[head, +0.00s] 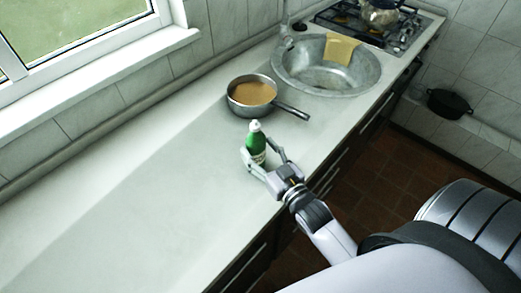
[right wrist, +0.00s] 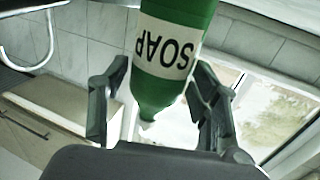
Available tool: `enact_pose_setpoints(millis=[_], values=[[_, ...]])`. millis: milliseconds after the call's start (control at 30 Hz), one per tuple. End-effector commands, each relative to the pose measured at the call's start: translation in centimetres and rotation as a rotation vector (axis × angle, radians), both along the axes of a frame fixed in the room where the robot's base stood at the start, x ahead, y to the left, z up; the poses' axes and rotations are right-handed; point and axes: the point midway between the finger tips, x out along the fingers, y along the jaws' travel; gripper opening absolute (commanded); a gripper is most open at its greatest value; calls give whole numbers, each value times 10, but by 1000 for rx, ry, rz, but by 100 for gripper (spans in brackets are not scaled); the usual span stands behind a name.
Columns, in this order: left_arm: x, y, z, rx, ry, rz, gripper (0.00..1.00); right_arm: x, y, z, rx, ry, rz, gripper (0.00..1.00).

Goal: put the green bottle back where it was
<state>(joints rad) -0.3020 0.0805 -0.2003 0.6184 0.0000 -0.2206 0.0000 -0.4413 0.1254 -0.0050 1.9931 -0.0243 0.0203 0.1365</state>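The green bottle (head: 256,150) has a white cap and stands upright on the counter (head: 150,205), in front of the saucepan. My right gripper (head: 259,147) reaches it from the front right, with one finger on each side. In the right wrist view the bottle (right wrist: 172,45) appears upside down, with a white label reading SOAP. The fingers of my right gripper (right wrist: 160,75) are spread around it; a narrow gap shows at the left finger, and contact on the right is unclear. My left gripper is not in view.
A saucepan (head: 252,92) with brown contents stands behind the bottle, its handle pointing right. Beyond it are a round metal sink (head: 290,68) with a yellow cloth (head: 342,48) and a stove (head: 400,35) bearing a pot. The counter's left part is clear.

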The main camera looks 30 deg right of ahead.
Motion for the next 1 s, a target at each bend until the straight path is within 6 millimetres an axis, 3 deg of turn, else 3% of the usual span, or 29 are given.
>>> enact_pose_setpoints(millis=[133, 500, 667, 1000], values=[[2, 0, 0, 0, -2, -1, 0, 0, 0, 0, 0, 0, 0, 69], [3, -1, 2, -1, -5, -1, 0, -1, 0, 4, 0, 0, 0, 69], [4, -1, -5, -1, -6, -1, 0, -23, -1, 0, 1, 4, 0, 69], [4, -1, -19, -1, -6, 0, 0, -90, -5, 0, 0, 4, 0, 69]])
